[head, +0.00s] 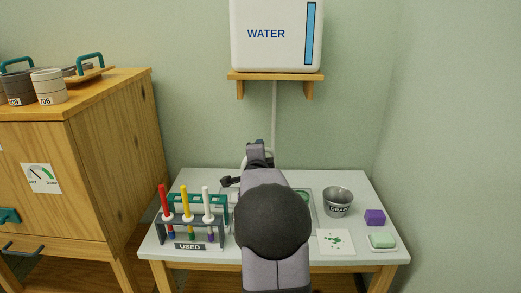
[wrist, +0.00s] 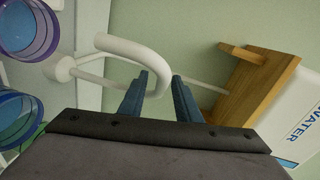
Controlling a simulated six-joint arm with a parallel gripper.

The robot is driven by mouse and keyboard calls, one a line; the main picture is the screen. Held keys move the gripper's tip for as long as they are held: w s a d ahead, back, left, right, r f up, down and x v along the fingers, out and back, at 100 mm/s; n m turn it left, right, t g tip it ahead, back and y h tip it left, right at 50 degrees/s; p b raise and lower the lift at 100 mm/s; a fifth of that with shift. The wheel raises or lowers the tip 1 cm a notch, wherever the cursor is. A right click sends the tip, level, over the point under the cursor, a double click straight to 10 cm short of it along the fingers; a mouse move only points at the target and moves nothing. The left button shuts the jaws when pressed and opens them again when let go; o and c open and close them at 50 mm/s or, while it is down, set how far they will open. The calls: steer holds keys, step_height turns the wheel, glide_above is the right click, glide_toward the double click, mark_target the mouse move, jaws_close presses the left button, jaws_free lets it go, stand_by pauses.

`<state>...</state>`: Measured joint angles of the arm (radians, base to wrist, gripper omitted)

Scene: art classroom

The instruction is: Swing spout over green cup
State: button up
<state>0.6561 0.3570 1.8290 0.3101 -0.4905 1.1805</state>
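The white curved spout (wrist: 130,48) shows in the wrist view, rising from a round white base on the left and bending down toward my gripper. My gripper (wrist: 160,76) is open, with its two blue fingers on either side of the spout's end; I cannot tell whether a finger touches it. In the head view my gripper (head: 257,146) is above the back of the table, and my arm hides most of the spout. A green rim, perhaps the green cup (head: 304,195), shows just right of my arm. Two clear cups with blue and purple tints (wrist: 24,28) (wrist: 15,118) stand at the left of the wrist view.
A water tank (head: 270,40) sits on a wooden shelf (head: 275,76), which is also near my gripper in the wrist view (wrist: 250,85). A brush rack (head: 188,232) stands left, a drain bucket (head: 338,203), purple block (head: 375,217) and soap (head: 382,241) right.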

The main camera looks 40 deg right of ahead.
steer(key=shift+v, duration=2.2)
steer(key=shift+c, duration=0.2)
